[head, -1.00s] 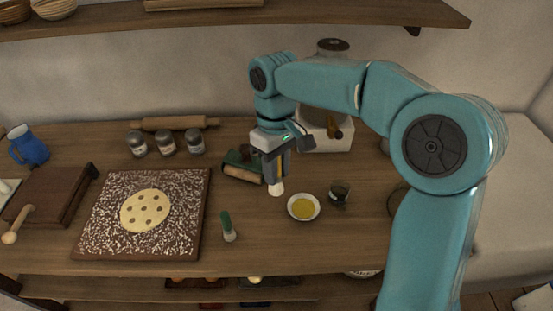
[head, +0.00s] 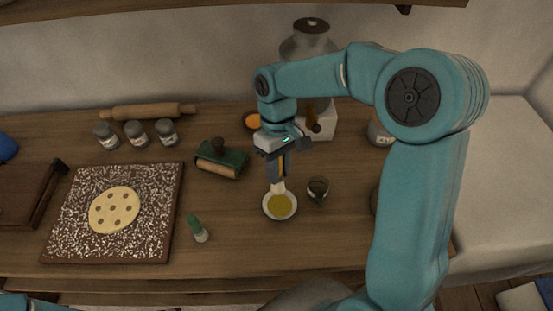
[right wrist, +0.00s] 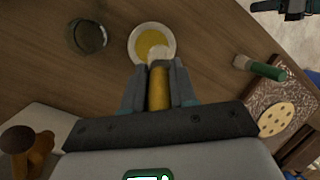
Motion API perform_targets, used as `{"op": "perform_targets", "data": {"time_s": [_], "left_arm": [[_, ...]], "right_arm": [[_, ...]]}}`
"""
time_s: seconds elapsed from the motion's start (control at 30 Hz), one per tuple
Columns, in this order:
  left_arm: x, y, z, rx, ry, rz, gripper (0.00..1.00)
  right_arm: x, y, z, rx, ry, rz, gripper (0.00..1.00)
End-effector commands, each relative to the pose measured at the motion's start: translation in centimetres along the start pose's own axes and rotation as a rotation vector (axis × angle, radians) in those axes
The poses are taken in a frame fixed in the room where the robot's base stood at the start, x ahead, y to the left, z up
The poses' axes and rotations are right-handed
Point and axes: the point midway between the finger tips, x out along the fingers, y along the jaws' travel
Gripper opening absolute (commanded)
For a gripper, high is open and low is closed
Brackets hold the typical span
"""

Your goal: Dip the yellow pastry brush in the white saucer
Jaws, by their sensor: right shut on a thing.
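My right gripper (head: 277,170) is shut on the yellow pastry brush, pointing down. In the right wrist view the brush's yellow handle (right wrist: 158,90) sits between the fingers, with pale bristles at its far end. The white saucer (head: 267,214) holds yellow liquid and also shows in the right wrist view (right wrist: 134,38). The bristles (head: 278,187) overlap the saucer's far side in the head view; I cannot tell whether they touch the liquid. A dark piece at the right wrist view's top right looks like my left gripper (right wrist: 294,8); its jaws are unclear.
A small dark glass (head: 317,189) stands close right of the saucer. A green-handled item with a pale end (head: 198,229) is to its left. A green block with a roller (head: 221,158), several jars (head: 136,134) and a speckled board with dough (head: 75,235) are farther left.

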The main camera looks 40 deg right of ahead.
Motion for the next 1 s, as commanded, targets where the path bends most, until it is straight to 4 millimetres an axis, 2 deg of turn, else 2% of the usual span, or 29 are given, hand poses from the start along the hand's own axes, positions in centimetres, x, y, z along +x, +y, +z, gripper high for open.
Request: {"op": "perform_targets", "data": {"time_s": [0.27,0.8,1.0], "left_arm": [[0.4,-0.1,0.0,0.0,0.0,0.0,0.43],[4.6,-1.6,-0.1,0.0,0.0,0.0,0.43],[4.7,-1.7,-0.1,0.001,0.0,0.0,0.43]], "right_arm": [[1.0,0.3,0.1,0.013,-0.035,-0.036,0.0],[6.0,1.7,-1.1,0.012,-0.034,-0.036,0.0],[6.1,1.8,-1.1,0.012,-0.034,-0.036,0.0]]}}
